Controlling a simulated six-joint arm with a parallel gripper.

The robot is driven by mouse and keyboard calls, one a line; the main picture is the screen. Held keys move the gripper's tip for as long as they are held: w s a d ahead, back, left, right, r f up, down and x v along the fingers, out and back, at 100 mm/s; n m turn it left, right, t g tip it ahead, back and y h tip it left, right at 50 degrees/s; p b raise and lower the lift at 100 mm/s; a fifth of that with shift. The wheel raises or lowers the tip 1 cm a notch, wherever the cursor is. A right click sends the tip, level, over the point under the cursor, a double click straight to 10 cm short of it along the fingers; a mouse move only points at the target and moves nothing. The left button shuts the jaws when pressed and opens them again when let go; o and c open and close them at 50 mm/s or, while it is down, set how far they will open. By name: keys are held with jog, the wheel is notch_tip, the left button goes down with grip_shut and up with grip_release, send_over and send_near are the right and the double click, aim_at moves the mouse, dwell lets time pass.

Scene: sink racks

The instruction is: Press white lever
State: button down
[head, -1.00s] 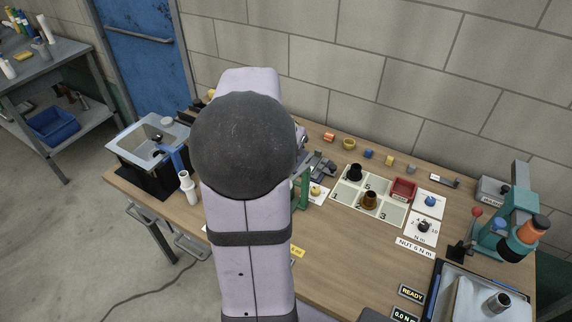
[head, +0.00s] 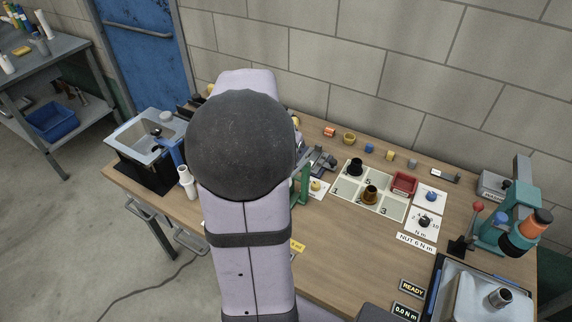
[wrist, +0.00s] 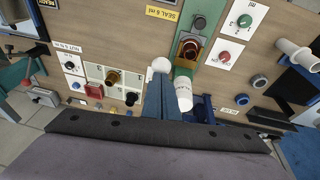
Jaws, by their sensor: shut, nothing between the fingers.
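A white ball-shaped knob (wrist: 160,65), which looks like the end of the white lever, shows in the wrist view beside a green fixture (wrist: 206,22). My gripper (wrist: 160,78) has its blue-grey fingers shut and empty, with the tips right below the knob in the picture. I cannot tell whether they touch it. A white cylinder with printing (wrist: 183,95) is just right of the fingers, at the green fixture's lower end. An amber part (wrist: 189,48) sits in the fixture. In the head view my arm hides the gripper and the knob.
A numbered tray (head: 346,187) with black and amber parts and a red bin (head: 404,183) are right of my arm. A teal press (head: 520,205) stands at the far right. A sink (head: 148,137) and white pipe (head: 187,182) are left. The middle front of the table is clear.

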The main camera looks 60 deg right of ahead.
jog(key=a+f+b, duration=0.3)
jog(key=f+b, duration=0.4)
jog(key=f, duration=0.1)
jog(key=shift+s+a+f, duration=0.1)
jog(key=shift+s+f, duration=0.05)
jog(key=shift+f, duration=0.05)
dwell(0.4)
jog(key=w+a+r, duration=0.1)
jog(key=a+r, duration=0.6)
jog(key=r, duration=0.4)
jog(key=shift+w+a, duration=0.25)
jog(key=shift+a, duration=0.1)
